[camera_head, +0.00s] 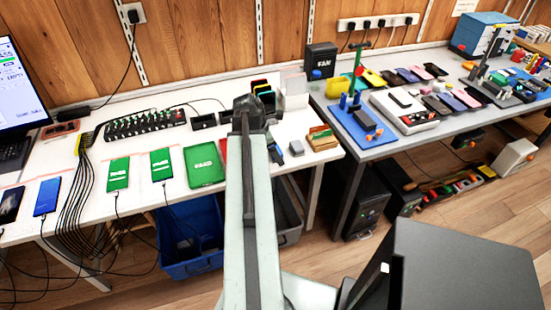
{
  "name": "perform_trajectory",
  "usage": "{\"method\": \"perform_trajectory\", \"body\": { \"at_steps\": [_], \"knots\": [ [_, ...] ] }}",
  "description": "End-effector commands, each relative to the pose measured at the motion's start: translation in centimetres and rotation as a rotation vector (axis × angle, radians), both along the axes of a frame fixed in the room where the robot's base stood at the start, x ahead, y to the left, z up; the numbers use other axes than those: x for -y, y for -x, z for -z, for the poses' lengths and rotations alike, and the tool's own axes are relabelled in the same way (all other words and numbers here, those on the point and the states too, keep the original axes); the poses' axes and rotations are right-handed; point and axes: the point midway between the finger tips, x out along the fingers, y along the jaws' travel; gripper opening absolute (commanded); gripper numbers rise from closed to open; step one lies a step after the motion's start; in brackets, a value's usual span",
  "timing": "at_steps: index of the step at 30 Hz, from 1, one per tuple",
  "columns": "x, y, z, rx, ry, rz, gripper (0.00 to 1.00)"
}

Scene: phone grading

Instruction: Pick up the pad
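A flat green tablet-like pad (204,165) with white lettering lies on the white table, just left of my arm. It is larger than the two green-screened phones (118,174) to its left. I cannot tell for certain that it is the pad meant. My gripper (252,112) is at the far end of my arm, over the white table and beyond the green pad to the right. Its fingertips are not clearly visible, so I cannot tell whether it is open. My arm hides part of the table, including most of a red item beside the pad.
Cables and a black multi-port hub (145,124) lie behind the phones. A wooden box (321,139) stands right of my arm. A grey table (395,148) holds a blue mat, phones and tools. A blue bin (190,262) sits below the white table.

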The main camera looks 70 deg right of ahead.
Motion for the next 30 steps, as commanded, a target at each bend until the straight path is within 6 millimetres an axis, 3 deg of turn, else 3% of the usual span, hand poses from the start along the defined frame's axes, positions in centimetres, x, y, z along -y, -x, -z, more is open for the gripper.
{"method": "perform_trajectory", "body": {
  "at_steps": [1,6,8,14,19,30],
  "knots": [
    [0.0,0.0,-0.1,0.0,0.0,0.0,0.79],
    [0.0,0.0,-0.1,0.0,0.0,0.0,0.32],
    [0.0,0.0,-0.1,0.0,0.0,0.0,0.19],
    [0.0,0.0,-0.1,0.0,0.0,0.0,0.19],
    [0.0,-0.1,-1.3,0.0,0.0,0.0,0.19],
    [0.0,-0.1,-8.7,0.0,0.0,0.0,0.19]
  ]
}}
